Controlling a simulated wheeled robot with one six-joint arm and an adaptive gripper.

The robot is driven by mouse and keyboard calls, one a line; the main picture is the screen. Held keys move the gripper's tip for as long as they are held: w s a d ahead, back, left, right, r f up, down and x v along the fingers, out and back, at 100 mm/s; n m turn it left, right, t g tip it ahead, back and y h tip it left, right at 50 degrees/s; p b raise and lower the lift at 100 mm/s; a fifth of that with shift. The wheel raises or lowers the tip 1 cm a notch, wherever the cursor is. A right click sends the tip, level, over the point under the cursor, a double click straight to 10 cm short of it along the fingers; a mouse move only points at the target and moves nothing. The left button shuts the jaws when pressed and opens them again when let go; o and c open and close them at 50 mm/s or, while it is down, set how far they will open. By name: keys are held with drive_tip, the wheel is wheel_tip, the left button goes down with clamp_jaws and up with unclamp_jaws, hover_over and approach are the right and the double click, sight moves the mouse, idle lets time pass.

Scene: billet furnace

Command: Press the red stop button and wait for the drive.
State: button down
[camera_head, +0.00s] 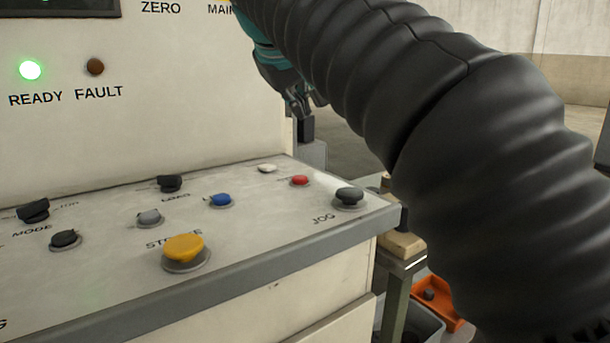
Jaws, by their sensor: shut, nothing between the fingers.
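The red button (300,180) is a small round cap toward the right end of the sloped control desk (110,285). My gripper (303,112) is shut and empty, above and behind the red button in the picture, near the right edge of the upright panel. It is apart from the button, and part of it is hidden by my black ribbed arm. The label by the red button is too small to read.
Near the red button are a white button (267,168), a blue button (221,200) and a dark JOG knob (348,196). A large yellow button (184,249) stands in front. The READY lamp (30,70) glows green; the FAULT lamp (95,67) is dark. An orange bin (437,300) is below right.

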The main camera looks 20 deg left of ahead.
sight(298, 178)
drive_tip(key=shift+s+a+f, duration=0.1)
drive_tip(key=shift+s+a, duration=0.05)
wheel_tip(298, 178, down, 9)
drive_tip(key=b, duration=0.6)
idle(1.6)
drive_tip(key=shift+f, duration=0.25)
drive_tip(key=shift+f+b, duration=0.45)
idle(0.7)
drive_tip(key=shift+r, duration=0.1)
drive_tip(key=shift+r+p, duration=0.8)
drive_tip(key=shift+p, duration=0.2)
